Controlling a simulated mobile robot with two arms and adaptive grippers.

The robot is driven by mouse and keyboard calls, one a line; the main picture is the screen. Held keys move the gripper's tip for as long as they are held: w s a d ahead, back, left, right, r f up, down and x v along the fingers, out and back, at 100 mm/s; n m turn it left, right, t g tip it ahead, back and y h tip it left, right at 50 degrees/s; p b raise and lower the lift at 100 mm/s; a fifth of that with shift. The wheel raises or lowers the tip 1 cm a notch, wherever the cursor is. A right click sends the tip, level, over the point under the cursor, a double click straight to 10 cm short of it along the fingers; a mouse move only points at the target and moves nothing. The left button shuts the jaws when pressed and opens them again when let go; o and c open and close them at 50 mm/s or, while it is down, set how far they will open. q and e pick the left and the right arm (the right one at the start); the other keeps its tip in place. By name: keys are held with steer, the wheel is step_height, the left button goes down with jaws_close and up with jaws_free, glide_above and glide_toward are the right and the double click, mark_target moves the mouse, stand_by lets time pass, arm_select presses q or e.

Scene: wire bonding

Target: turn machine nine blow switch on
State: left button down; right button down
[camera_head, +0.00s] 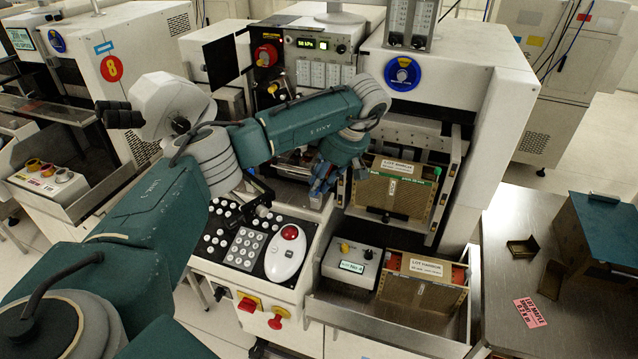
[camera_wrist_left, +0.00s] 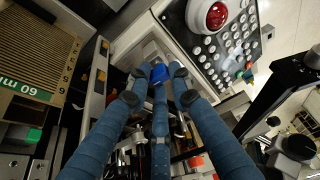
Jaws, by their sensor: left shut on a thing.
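My left gripper (camera_head: 322,188) reaches down at the front of the middle machine, just beyond the right end of its button panel (camera_head: 245,240). In the left wrist view its blue fingers (camera_wrist_left: 158,78) close around a small blue piece (camera_wrist_left: 158,73), which looks like the blow switch. A pale block (camera_wrist_left: 150,50) is just beyond the fingertips. The fingers hide much of the switch, so I cannot tell its position. In the head view the hand covers it. My right gripper is in neither view.
A red button on a white housing (camera_head: 286,252) is close to the hand. A brown magazine (camera_head: 393,192) stands right of it, another (camera_head: 422,284) in the front tray. A small control box (camera_head: 352,264) is nearby. A metal table (camera_head: 510,240) is at right.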

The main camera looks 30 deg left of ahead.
arm_select(q)
steer(key=shift+w+a+r+n+g, duration=0.2)
steer(key=shift+r+n+g, duration=0.1)
steer(key=shift+n, duration=0.6)
steer(key=shift+s, duration=0.1)
steer(key=c, duration=1.6)
jaws_free()
steer(key=shift+f, duration=0.1)
steer(key=shift+o, duration=0.2)
steer(key=shift+s+a+f, duration=0.1)
steer(key=shift+a, duration=0.05)
steer(key=v, duration=1.2)
